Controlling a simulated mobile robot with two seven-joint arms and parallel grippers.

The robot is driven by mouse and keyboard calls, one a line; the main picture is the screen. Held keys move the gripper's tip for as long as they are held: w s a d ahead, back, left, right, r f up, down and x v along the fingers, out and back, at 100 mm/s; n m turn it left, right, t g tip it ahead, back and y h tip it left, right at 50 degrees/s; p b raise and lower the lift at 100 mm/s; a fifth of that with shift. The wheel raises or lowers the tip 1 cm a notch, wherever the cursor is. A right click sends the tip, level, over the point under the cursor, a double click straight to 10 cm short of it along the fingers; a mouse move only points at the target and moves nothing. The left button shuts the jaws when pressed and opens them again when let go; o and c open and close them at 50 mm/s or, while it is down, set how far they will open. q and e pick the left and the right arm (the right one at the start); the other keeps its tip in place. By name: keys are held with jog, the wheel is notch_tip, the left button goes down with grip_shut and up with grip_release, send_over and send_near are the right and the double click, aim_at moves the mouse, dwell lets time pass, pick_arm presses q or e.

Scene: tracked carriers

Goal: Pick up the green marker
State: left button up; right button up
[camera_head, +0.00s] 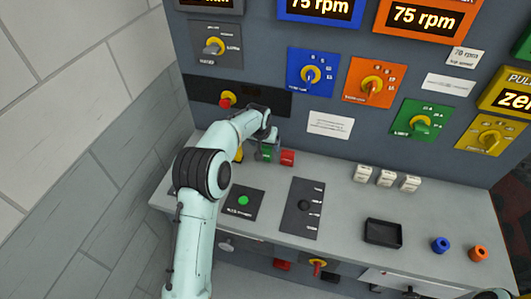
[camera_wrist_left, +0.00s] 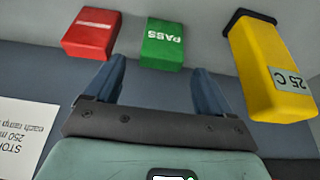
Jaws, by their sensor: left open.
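The green marker (camera_wrist_left: 162,47) is a small block labelled PASS. In the left wrist view it stands at the top middle, between a red block (camera_wrist_left: 91,36) and a yellow block labelled 25 C (camera_wrist_left: 270,72). In the head view the green marker (camera_head: 265,154) is on the console's ledge, partly covered by my left gripper (camera_head: 271,143). My left gripper is open. Its two fingers (camera_wrist_left: 159,66) point toward the green marker, one to either side of it in the picture; nothing is held. My right gripper is not seen.
The panel wall with knobs rises behind.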

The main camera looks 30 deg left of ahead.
aim_at(265, 147)
pick_arm(q)
jog(key=x, duration=0.5)
jog(key=shift+s+f+p, duration=0.15)
jog(key=shift+f+p, duration=0.1)
jog(key=shift+p, duration=0.1)
jog(key=shift+s, duration=0.1)
jog(key=shift+c, duration=0.7)
jog(key=c, duration=0.9)
jog(key=shift+r, duration=0.2)
